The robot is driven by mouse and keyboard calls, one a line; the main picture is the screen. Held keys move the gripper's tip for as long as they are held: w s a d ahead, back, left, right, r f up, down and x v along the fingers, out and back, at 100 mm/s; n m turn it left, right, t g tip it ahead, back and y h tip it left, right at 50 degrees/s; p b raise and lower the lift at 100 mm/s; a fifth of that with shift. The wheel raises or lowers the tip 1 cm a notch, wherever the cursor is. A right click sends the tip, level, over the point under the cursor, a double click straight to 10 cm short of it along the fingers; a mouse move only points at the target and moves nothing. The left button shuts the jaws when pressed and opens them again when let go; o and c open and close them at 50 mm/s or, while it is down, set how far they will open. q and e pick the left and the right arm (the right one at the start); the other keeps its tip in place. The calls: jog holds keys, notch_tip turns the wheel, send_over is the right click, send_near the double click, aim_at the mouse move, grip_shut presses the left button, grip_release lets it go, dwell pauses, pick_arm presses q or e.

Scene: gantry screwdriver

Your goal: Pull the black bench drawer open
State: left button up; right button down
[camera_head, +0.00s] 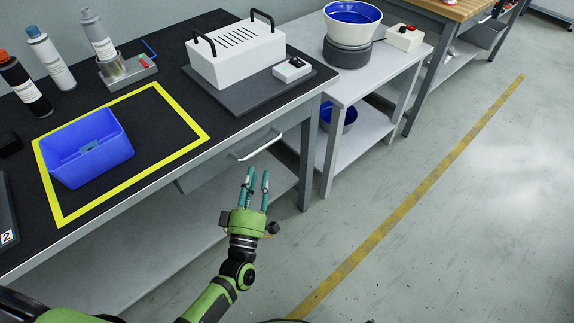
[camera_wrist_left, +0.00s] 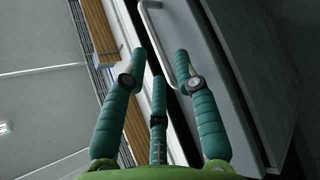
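The bench (camera_head: 165,75) has a black top, and a grey drawer (camera_head: 205,171) sits under its front edge. The drawer's pale bar handle (camera_head: 256,147) sticks out from the front. In the left wrist view the drawer front (camera_wrist_left: 210,65) shows with the handle (camera_wrist_left: 168,45) running beside a dark gap. My left gripper (camera_head: 256,178) has three teal fingers, spread open and empty. It points at the handle from the front, just below it in the head view. In the left wrist view the handle lies beyond the open fingers (camera_wrist_left: 157,62). My right gripper is out of view.
A blue bin (camera_head: 88,150) sits in a yellow-taped frame on the bench. A white box with black handles (camera_head: 236,52) stands at the bench's right end. A grey side table (camera_head: 350,88) adjoins it. The floor to the right (camera_head: 460,210) is clear.

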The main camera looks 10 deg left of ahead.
aim_at(258, 152)
pick_arm(q)
jog(key=shift+n+t+y, duration=0.3)
jog(key=shift+n+y, duration=0.1)
jog(key=shift+n, duration=0.1)
jog(key=x, duration=0.3)
jog(key=r+x, duration=0.1)
jog(key=x, duration=0.2)
jog(key=shift+s+a, duration=0.2)
jog(key=shift+w+r, duration=0.25)
jog(key=shift+w, duration=0.45)
grip_shut()
